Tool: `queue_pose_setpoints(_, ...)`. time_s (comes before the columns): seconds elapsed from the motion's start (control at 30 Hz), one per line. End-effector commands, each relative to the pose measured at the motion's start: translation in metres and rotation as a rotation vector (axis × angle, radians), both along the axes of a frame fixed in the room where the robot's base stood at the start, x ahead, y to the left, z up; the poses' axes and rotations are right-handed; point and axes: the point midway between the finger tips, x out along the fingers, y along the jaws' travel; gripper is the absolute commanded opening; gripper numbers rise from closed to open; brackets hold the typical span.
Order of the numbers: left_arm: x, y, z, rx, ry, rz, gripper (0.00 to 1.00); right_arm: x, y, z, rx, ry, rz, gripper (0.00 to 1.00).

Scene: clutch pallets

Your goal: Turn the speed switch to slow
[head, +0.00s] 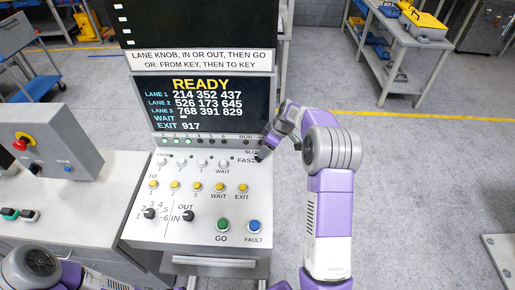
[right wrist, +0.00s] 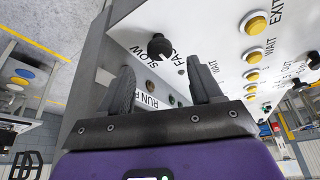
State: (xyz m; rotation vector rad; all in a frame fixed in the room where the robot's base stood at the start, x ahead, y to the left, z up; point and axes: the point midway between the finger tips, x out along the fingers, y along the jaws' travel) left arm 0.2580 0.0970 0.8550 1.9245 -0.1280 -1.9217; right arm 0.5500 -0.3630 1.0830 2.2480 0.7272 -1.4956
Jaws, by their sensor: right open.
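The speed switch (right wrist: 160,46) is a black knob on the white sloped panel, with SLOW and FAST printed beside it. I cannot tell which label it points to. In the right wrist view it stands just beyond and between the fingertips of my right gripper (right wrist: 159,68), which is open and empty. No contact shows. In the head view my right gripper (head: 267,149) is at the panel's upper right edge, by the SLOW and FAST labels, and largely hides the switch. My left arm shows at the lower left; its gripper is out of view.
The control panel (head: 207,207) carries white and yellow buttons, two black knobs at lower left, a green GO button (head: 222,225) and a blue FAULT button (head: 254,226). The screen (head: 215,103) above reads READY. A grey box with a red button (head: 22,143) stands left. Floor right is open.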

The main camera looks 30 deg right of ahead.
Motion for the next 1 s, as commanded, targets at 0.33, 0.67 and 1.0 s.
queue_pose_setpoints(0.33, 0.001, 0.0, 0.004, 0.0, -0.002, 0.001, 0.43, 0.015, 0.012, -0.046, 0.0, 0.001, 0.001, 0.65)
queue_pose_setpoints(0.67, 0.001, 0.0, 0.004, 0.0, -0.002, 0.001, 0.43, 0.017, 0.013, -0.051, -0.001, 0.001, 0.001, 0.65)
queue_pose_setpoints(1.0, 0.001, 0.0, 0.004, 0.0, -0.002, 0.001, 0.43, 0.017, 0.013, -0.051, -0.001, 0.001, 0.001, 0.17)
